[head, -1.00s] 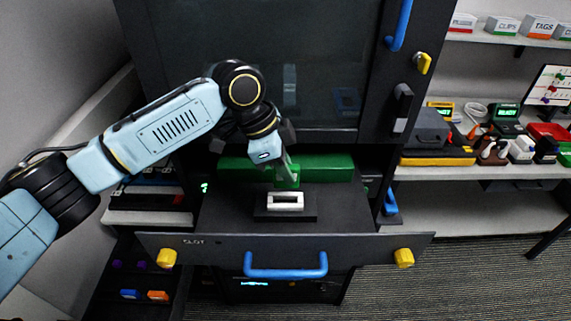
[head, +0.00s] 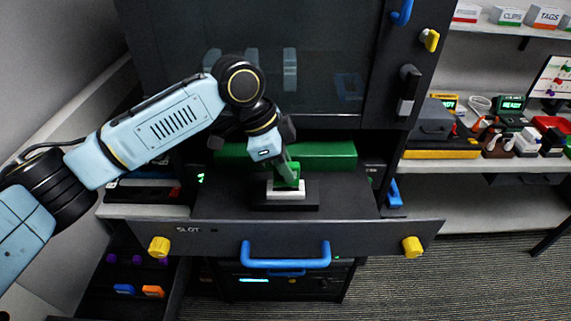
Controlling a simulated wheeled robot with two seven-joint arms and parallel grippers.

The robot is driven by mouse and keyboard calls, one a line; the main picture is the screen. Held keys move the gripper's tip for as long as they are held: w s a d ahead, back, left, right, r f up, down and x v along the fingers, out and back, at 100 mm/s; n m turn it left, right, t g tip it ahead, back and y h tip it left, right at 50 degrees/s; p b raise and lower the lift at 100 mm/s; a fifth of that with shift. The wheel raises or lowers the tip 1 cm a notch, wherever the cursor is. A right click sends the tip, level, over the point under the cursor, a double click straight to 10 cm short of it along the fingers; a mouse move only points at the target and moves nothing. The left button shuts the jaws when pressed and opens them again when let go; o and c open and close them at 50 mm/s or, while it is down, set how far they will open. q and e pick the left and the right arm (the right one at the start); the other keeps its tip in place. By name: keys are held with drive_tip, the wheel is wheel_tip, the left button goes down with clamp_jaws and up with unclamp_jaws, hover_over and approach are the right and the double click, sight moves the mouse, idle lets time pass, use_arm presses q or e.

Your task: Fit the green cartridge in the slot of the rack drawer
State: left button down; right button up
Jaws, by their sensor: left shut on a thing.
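My left gripper (head: 283,167) is shut on the green cartridge (head: 290,180). The cartridge's lower end is at the pale slot block (head: 287,193) on the floor of the open rack drawer (head: 230,196). The cartridge now covers the slot opening, and I cannot tell how deep it sits. The drawer front carries the word SLOT and a blue handle (head: 285,262). My right gripper is not in view.
A long green block (head: 335,154) lies at the back of the drawer. Yellow knobs (head: 159,247) stick out from the drawer front. A dark cabinet door with a blue handle (head: 402,12) stands behind. Shelves with tools are at right.

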use_arm(q)
drive_tip(key=shift+w+f+p, duration=0.1)
drive_tip(key=shift+w+p, duration=0.3)
idle(0.6)
drive_tip(key=shift+p, duration=1.15)
idle(0.7)
drive_tip(key=shift+f+p, duration=0.5)
drive_tip(key=shift+f, duration=0.95)
idle(1.7)
idle(0.3)
drive_tip(key=c, duration=1.3)
unclamp_jaws()
drive_tip(key=shift+o, duration=0.5)
drive_tip(key=shift+a, duration=0.1)
drive_tip(key=o, duration=0.4)
drive_tip(key=shift+r, duration=0.1)
